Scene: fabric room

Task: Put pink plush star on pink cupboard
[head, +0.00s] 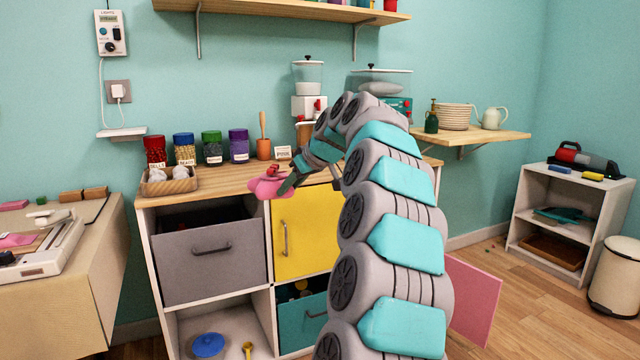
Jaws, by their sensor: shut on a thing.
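The pink plush star (262,188) is at the tip of my gripper (277,180), which is shut on it. The star shows in front of the front edge of the wooden top of the cabinet, near the top of the yellow door. I cannot tell whether it touches the cabinet. A pink panel (474,299), which looks like the open door of the pink cupboard, juts out at the lower right of the cabinet. My arm hides the cupboard itself and part of this panel.
The wooden cabinet top (222,180) holds several jars, a small tray (170,182) and a blender (309,95). A grey drawer (208,262) stands slightly open. A wall shelf (475,138) with plates and a white shelf unit (562,222) stand to the right. Wooden floor shows between.

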